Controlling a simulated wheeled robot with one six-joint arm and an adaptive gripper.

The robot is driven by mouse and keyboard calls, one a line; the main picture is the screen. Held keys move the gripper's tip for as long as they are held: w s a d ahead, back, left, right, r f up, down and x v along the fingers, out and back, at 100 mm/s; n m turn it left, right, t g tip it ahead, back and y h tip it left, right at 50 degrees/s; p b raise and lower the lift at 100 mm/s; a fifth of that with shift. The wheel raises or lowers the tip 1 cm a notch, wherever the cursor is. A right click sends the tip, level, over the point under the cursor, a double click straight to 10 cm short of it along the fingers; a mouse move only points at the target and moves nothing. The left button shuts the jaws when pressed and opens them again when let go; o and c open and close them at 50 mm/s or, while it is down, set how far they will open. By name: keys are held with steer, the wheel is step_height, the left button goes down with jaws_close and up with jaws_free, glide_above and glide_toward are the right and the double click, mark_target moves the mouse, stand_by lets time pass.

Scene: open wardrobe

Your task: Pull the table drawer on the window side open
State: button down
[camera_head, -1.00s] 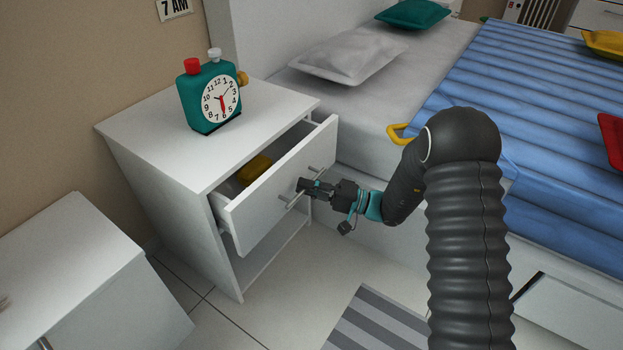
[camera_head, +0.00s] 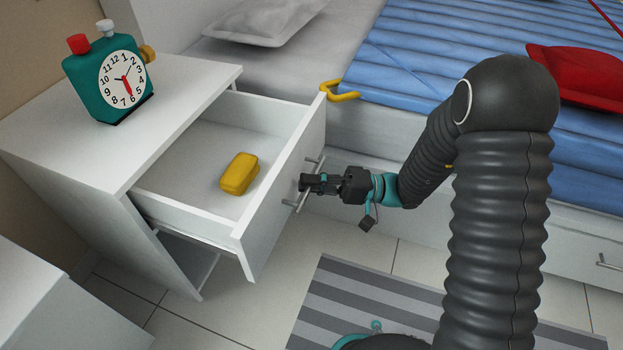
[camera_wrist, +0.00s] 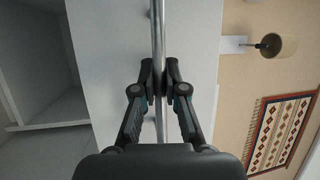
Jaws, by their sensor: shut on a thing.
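The white table drawer (camera_head: 278,205) is pulled well out of the white bedside table (camera_head: 60,150). A yellow block-like object (camera_head: 239,173) lies inside it. My gripper (camera_head: 306,183) is at the drawer front, shut on the metal bar handle (camera_head: 297,199). In the wrist view the handle (camera_wrist: 158,35) runs between the two fingertips (camera_wrist: 160,82), with the white drawer front behind it. The window itself is not in view.
A teal alarm clock (camera_head: 110,75) stands on the table top. The bed with a blue cover (camera_head: 400,60) is behind, with a yellow hook-shaped thing (camera_head: 340,91) at its edge. A striped rug (camera_head: 350,295) lies on the tiled floor. A white cabinet (camera_head: 60,310) is at lower left.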

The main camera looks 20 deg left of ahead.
steer(key=shift+w, duration=0.1)
steer(key=c, duration=1.2)
jaws_free()
steer(key=shift+d, duration=0.15)
steer(key=v, duration=1.1)
steer(key=shift+w+d+f, duration=0.15)
steer(key=shift+w+d, duration=0.05)
steer(key=shift+d, duration=0.1)
